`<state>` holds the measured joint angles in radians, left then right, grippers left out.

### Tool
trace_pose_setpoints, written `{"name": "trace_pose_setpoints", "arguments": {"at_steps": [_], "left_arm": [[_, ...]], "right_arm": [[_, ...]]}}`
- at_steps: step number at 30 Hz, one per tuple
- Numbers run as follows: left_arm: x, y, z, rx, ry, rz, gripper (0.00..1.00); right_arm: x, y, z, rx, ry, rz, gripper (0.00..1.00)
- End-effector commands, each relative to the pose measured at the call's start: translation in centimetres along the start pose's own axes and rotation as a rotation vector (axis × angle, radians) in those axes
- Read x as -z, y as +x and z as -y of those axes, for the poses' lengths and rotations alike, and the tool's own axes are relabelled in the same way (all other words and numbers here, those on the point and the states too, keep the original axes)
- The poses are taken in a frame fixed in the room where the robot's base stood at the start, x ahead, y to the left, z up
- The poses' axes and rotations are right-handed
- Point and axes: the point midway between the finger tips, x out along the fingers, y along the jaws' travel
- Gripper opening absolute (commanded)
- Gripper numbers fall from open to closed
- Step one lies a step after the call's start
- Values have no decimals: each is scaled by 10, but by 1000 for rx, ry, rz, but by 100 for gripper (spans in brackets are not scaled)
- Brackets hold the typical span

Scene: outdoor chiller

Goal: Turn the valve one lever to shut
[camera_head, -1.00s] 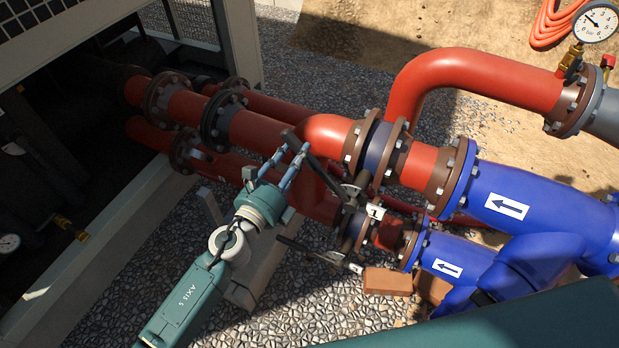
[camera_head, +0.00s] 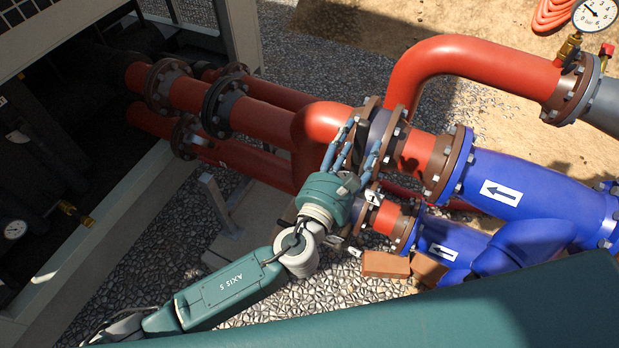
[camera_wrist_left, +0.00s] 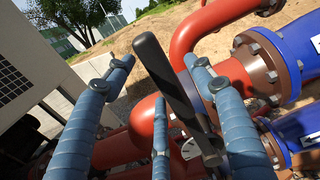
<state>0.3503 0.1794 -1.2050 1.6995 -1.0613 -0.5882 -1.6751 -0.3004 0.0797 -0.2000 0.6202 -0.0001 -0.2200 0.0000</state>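The valve one lever is a dark flat bar (camera_wrist_left: 165,75) in the left wrist view, running slantwise between the fingers of my left gripper (camera_head: 364,132). The gripper's blue-grey fingers are spread to both sides of the lever, with a third finger low in the middle; I see no clear grip on it. In the head view the gripper covers most of the lever. The white tag marked 1 (camera_head: 373,197) shows just right of the gripper, at the valve between the red and blue pipes. My right gripper is not in view.
A red pipe (camera_head: 475,70) arches behind the valve, and blue pipes (camera_head: 530,195) with white arrows lie to the right. A second tagged valve sits below, partly hidden by my wrist. Bricks (camera_head: 386,264) lie on the gravel. A pressure gauge (camera_head: 595,15) stands at top right.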

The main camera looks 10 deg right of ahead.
Motion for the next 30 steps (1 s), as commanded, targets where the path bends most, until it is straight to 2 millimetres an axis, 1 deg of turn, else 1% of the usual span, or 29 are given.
{"name": "trace_pose_setpoints", "arguments": {"at_steps": [2,3,6,14,16,30], "left_arm": [[1,0,-1,-1,1,-2,54],[2,0,-1,-2,1,-2,56],[2,0,-2,-3,2,-4,73],[4,-1,-2,-4,3,-5,73],[4,-4,-2,-4,3,-6,73],[5,-59,-2,-4,2,-8,73]], "right_arm": [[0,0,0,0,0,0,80],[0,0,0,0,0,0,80],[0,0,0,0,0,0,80],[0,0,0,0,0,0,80],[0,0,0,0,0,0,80],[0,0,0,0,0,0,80]]}}
